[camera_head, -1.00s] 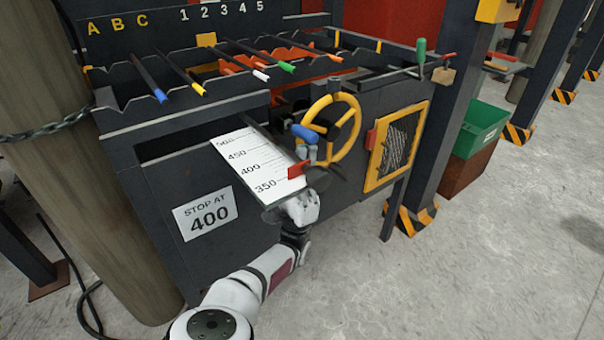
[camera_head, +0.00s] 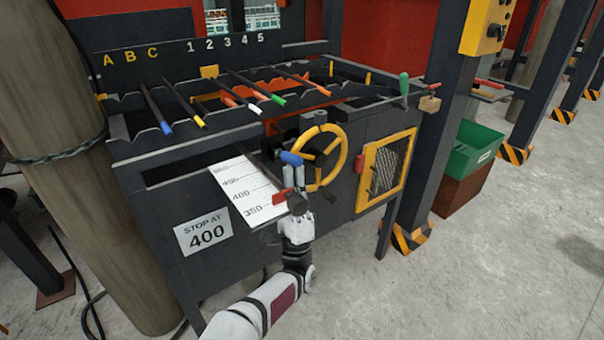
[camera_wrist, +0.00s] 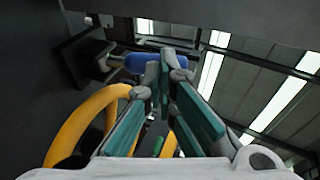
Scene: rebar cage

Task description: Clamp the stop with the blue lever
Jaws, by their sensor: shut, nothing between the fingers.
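The blue lever (camera_head: 291,158) sits between the scale plate and the yellow handwheel. In the wrist view the blue lever (camera_wrist: 150,62) lies just beyond my fingertips; I cannot tell whether they touch it. My gripper (camera_head: 296,180) is shut and empty, pointing up at the lever from below. Its green-padded fingers meet at the tips in the wrist view (camera_wrist: 166,62). The stop's red pointer (camera_head: 280,197) is at the right edge of the white scale (camera_head: 238,186), near the 350 to 400 end. My gripper partly hides the area beside it. A sign (camera_head: 203,232) reads STOP AT 400.
The yellow handwheel (camera_head: 341,164) stands close to the right of my gripper. A yellow-framed mesh panel (camera_head: 387,168) is further right. Rods with coloured ends lie on the rack (camera_head: 125,153) above. A green bin (camera_head: 475,150) stands right. The floor in front is clear.

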